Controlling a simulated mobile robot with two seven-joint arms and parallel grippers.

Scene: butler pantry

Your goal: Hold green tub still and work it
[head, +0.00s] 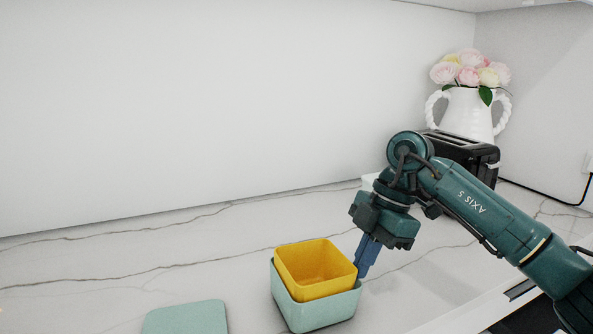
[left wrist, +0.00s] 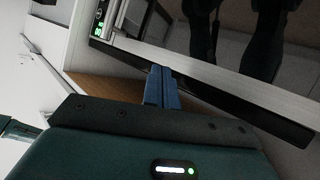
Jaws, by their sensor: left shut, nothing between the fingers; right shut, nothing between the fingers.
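The pale green tub (head: 318,312) stands on the counter at the bottom middle of the head view. A yellow tub (head: 316,268) sits inside it, tilted, with its rim above the green one. A flat pale green lid (head: 186,317) lies on the counter to the left. My right gripper (head: 364,272) points down with its blue fingers shut, close to the tubs' right side; I cannot tell whether it touches them. My left gripper (left wrist: 162,72) shows only in the left wrist view, its blue fingers shut and empty.
A black toaster (head: 462,154) and a white vase (head: 467,112) with flowers stand at the back right. The marble counter (head: 150,262) is clear behind the lid and tubs. In the left wrist view, a dark, glossy panel (left wrist: 235,40) with a pale frame lies beyond the fingers.

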